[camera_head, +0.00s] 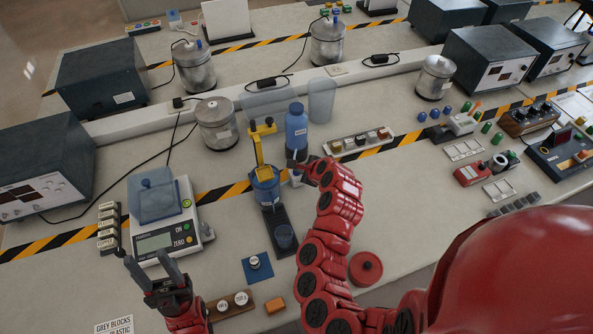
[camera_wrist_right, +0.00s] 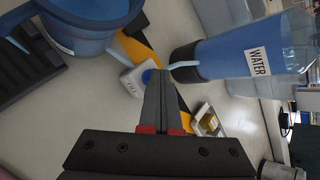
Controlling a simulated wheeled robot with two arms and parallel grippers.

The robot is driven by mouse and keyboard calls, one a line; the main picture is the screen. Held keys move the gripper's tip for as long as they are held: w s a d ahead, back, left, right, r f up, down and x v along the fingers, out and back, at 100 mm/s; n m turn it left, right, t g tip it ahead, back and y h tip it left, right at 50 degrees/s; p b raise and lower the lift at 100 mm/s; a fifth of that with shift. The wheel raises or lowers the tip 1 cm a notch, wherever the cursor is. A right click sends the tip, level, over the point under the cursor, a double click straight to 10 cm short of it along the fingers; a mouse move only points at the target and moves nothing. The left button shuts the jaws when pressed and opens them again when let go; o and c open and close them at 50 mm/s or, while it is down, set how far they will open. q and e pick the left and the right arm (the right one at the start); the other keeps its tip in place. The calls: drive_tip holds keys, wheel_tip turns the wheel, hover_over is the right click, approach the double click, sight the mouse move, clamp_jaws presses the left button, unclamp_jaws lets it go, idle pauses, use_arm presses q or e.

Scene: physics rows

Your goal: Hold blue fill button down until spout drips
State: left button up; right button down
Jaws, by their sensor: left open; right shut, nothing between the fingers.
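The blue fill button (camera_wrist_right: 148,76) sits on a small white box (camera_wrist_right: 133,80) in the right wrist view. My right gripper (camera_wrist_right: 158,76) is shut and empty, its tips right at the button and partly covering it; I cannot tell whether they press it. In the head view my right gripper (camera_head: 297,165) is beside a blue vessel (camera_head: 265,187) with a yellow upright part (camera_head: 258,150). I cannot make out a spout opening or any drip. My left gripper (camera_head: 146,263) is open and empty near the scale.
A blue bottle labelled WATER (camera_head: 296,130) stands behind the right gripper. A scale (camera_head: 165,240) with a blue container lies to the left. A red round lid (camera_head: 365,268) and an orange block (camera_head: 275,305) lie near the right arm. Grey instruments stand further back.

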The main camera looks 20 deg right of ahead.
drive_tip(key=shift+r, duration=0.15)
drive_tip(key=shift+r+p, duration=0.65)
drive_tip(key=shift+r, duration=0.1)
wheel_tip(320, 180, up, 5)
drive_tip(key=p, duration=0.3)
idle(0.6)
